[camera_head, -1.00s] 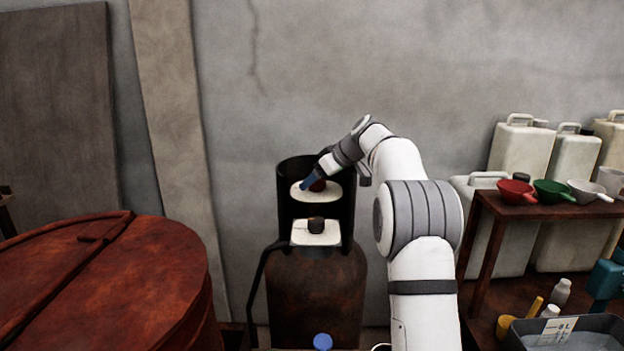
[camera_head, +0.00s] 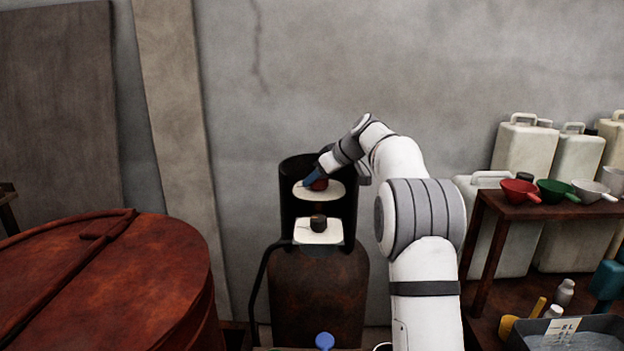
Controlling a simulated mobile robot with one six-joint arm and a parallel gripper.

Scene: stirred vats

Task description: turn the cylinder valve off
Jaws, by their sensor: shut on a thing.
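The cylinder (camera_head: 318,295) is a rusty brown tank standing against the wall, with a dark, open-fronted guard (camera_head: 290,205) on top. Inside the guard is a dark red valve knob (camera_head: 320,184) over a white round plate (camera_head: 318,195). Below it, a black knob (camera_head: 318,222) sits on a white square plate (camera_head: 318,237). My gripper (camera_head: 312,180), with blue fingertips, reaches into the guard from the upper right and is shut on the red valve knob. The far finger is hidden.
A large rusty round lid (camera_head: 110,285) fills the lower left. At right, a brown shelf (camera_head: 490,203) holds red (camera_head: 518,190), green (camera_head: 556,190) and white scoops, with white canisters (camera_head: 522,148) behind. A grey tub (camera_head: 570,340) stands lower right.

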